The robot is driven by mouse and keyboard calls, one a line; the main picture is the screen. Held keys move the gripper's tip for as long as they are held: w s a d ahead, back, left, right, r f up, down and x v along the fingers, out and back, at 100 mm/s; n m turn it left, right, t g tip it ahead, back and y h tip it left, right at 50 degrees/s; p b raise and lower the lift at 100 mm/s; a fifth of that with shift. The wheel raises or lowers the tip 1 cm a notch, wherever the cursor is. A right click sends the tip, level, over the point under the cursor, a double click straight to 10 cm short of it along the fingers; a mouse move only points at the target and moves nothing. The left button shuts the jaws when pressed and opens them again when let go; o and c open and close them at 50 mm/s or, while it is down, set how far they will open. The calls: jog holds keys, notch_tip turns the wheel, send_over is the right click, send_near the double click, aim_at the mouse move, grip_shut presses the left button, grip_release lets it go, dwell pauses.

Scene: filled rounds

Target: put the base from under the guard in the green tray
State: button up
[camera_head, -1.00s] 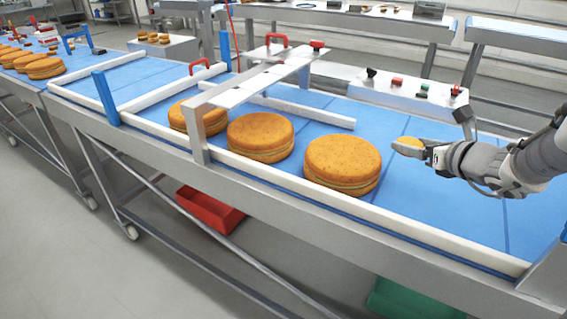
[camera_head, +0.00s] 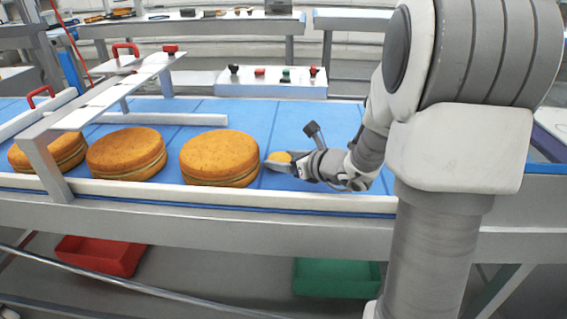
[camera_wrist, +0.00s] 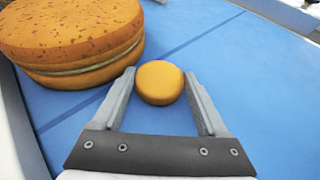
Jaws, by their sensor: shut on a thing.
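My gripper (camera_head: 274,162) is shut on a small round orange-yellow base (camera_head: 279,157) above the blue belt, just right of the nearest large cake. In the wrist view the base (camera_wrist: 160,83) sits between the two grey fingers. The guard (camera_head: 112,92), a pale metal strip on posts, spans the belt at the left, with large filled rounds beside and partly behind it. The green tray (camera_head: 337,278) lies low under the belt's front edge, below and right of my gripper; my arm is close to its right end.
The largest round (camera_head: 219,157) stands close to my gripper's left. A white rail (camera_head: 240,197) runs along the belt's front edge. A red tray (camera_head: 101,255) lies low at the left. A control box (camera_head: 271,84) stands behind the belt.

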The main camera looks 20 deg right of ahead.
jog(key=shift+r, duration=0.1)
jog(key=shift+f, duration=0.25)
jog(key=o, duration=0.6)
jog(key=shift+r, duration=0.1)
